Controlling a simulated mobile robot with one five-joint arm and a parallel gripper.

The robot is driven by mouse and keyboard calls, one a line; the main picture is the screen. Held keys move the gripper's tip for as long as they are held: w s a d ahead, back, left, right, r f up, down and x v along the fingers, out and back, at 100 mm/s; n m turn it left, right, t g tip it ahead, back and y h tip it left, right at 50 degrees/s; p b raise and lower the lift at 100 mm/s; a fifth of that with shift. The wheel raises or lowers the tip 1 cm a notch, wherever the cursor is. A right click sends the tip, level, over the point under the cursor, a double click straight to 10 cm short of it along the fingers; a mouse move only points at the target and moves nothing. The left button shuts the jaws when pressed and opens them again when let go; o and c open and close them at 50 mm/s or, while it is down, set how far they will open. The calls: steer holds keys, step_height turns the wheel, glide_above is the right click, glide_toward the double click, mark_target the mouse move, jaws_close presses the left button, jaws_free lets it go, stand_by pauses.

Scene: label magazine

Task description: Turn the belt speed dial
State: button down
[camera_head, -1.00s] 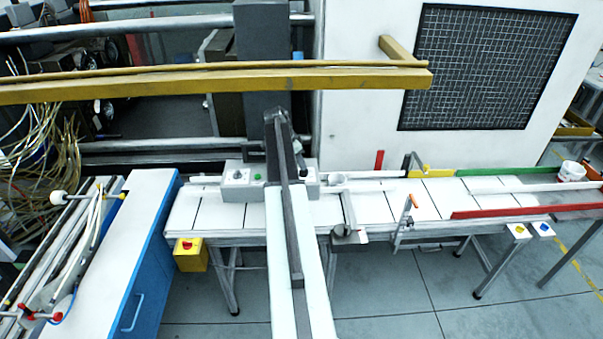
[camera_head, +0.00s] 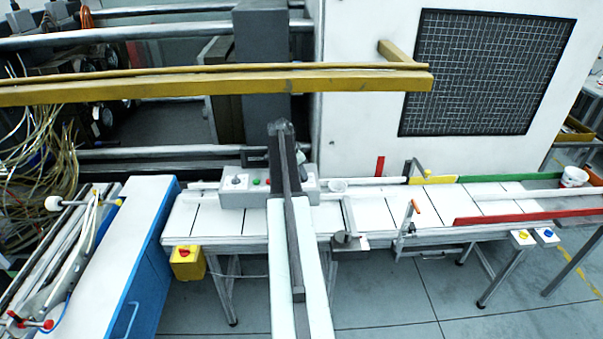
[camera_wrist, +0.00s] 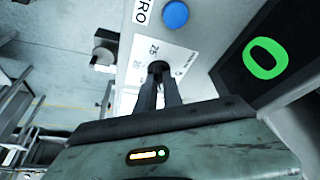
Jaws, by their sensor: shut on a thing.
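In the wrist view the small black dial (camera_wrist: 158,66) sits on a white scale plate with printed numbers such as 25. My gripper (camera_wrist: 157,80) is shut on the dial, its two dark fingers on either side of it. The fingers hide much of the dial, and I cannot read its setting. In the head view the grey control box (camera_head: 238,197) stands on the white conveyor.
A blue button (camera_wrist: 175,14) is close to the dial. A dark panel with a green ring (camera_wrist: 265,58) is to the right. The white conveyor (camera_head: 375,208) runs right, with a red rail (camera_head: 520,217) and a green rail (camera_head: 500,176). A yellow box (camera_head: 186,262) hangs at its left end.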

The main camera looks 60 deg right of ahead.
steer(key=n, duration=0.2)
steer(key=n+t, duration=0.1)
steer(key=n, duration=0.1)
steer(key=n+t, duration=0.1)
steer(key=n, duration=0.1)
steer(key=shift+s+a, duration=0.1)
steer(key=shift+s, duration=0.15)
steer(key=n+t, duration=0.2)
steer(key=n, duration=0.3)
steer(key=shift+s, duration=0.1)
steer(key=shift+n, duration=0.4)
steer(key=c, duration=1.5)
jaws_free()
steer(key=shift+r, duration=0.15)
steer(key=p+v, duration=0.7)
steer(key=shift+s+r, duration=0.2)
steer(key=shift+r, duration=0.1)
